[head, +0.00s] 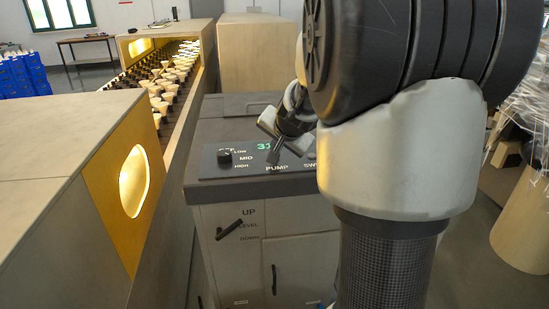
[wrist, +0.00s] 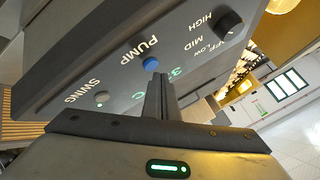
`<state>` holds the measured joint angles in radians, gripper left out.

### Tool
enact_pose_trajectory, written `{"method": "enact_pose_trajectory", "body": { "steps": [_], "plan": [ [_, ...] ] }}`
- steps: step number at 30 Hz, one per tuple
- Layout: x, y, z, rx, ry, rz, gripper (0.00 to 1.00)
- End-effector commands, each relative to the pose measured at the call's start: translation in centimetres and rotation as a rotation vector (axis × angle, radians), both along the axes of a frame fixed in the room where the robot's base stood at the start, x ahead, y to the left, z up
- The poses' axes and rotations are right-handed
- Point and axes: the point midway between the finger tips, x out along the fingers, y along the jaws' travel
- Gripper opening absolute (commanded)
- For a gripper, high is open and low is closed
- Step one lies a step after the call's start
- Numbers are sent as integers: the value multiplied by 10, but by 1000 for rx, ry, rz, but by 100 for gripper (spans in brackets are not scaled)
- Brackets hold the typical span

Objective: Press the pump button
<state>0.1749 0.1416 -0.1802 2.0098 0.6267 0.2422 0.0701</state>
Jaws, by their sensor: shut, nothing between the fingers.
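The pump button is a round blue button (wrist: 151,63) beside the word PUMP on the dark control panel (wrist: 75,60) in the wrist view. The panel is the sloped top of a grey cabinet, and it also shows in the head view (head: 210,180). My gripper (wrist: 154,78) is shut and empty. Its fingertips are right at the near edge of the blue button; I cannot tell whether they touch it. In the head view my gripper (head: 274,157) hangs over the panel just above the PUMP label and hides the button.
A pale swing button (wrist: 101,98) sits beside the pump button. A black flow knob (wrist: 229,22) is on the other side, also visible in the head view (head: 225,156). A black lever (head: 229,229) projects from the cabinet front. A conveyor with bulbs (head: 172,75) runs on the left.

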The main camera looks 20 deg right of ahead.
Motion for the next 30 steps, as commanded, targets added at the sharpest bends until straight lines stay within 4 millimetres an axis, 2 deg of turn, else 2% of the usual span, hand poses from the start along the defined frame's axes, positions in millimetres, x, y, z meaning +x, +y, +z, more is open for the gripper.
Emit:
{"method": "enact_pose_trajectory", "body": {
  "steps": [30],
  "plan": [
    [0, 0, -9, 0, 0, 0, 0]
  ]
}}
